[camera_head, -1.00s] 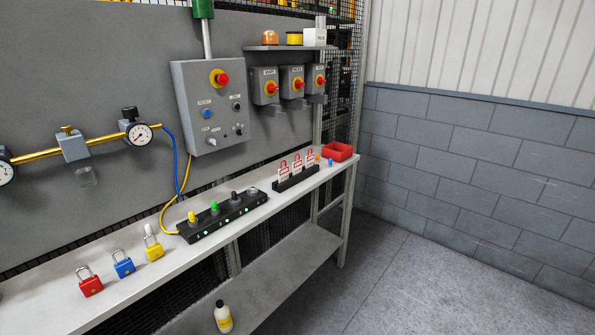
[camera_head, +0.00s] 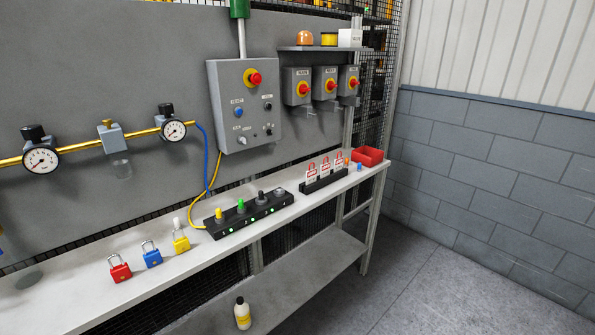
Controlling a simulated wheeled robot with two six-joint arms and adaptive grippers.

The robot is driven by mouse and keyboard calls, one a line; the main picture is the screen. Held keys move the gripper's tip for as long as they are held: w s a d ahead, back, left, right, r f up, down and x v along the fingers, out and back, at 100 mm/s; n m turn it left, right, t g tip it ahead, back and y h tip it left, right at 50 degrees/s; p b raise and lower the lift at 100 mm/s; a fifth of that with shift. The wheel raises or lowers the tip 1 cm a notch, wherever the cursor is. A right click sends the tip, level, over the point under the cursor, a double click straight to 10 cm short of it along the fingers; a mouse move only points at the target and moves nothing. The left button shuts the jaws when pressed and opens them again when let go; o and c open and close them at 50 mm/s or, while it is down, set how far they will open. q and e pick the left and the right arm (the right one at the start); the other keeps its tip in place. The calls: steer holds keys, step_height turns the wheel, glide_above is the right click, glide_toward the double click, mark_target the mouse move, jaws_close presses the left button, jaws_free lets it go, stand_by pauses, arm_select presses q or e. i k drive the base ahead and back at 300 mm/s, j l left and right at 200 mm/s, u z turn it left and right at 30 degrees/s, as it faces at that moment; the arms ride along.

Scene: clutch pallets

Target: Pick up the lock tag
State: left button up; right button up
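Three lock tags (camera_head: 325,167), white with red padlock prints, stand upright side by side in a black rack (camera_head: 325,182) toward the right end of the workbench. Neither of my grippers shows in the head view, so nothing can be told of their state or of how near they are to the tags.
Red (camera_head: 120,270), blue (camera_head: 152,256) and yellow (camera_head: 181,242) padlocks sit on the bench (camera_head: 75,291) at left. A black strip (camera_head: 249,217) with colored knobs lies mid-bench. A red bin (camera_head: 368,157) is at the right end. A bottle (camera_head: 243,314) stands on the lower shelf. Floor (camera_head: 440,275) at right is clear.

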mark_target(325, 169)
steer(key=i+l+u, duration=0.15)
steer(key=l, duration=0.25)
steer(key=i+l+u, duration=0.1)
steer(key=i+l, duration=0.15)
steer(key=l, duration=0.15)
steer(key=i+l+u, duration=0.15)
steer(key=l, duration=0.25)
steer(key=i+l+u, duration=0.15)
steer(key=l, duration=0.25)
steer(key=i+l+u, duration=0.1)
steer(key=l, duration=0.35)
steer(key=i+l+u, duration=0.15)
steer(key=l, duration=0.3)
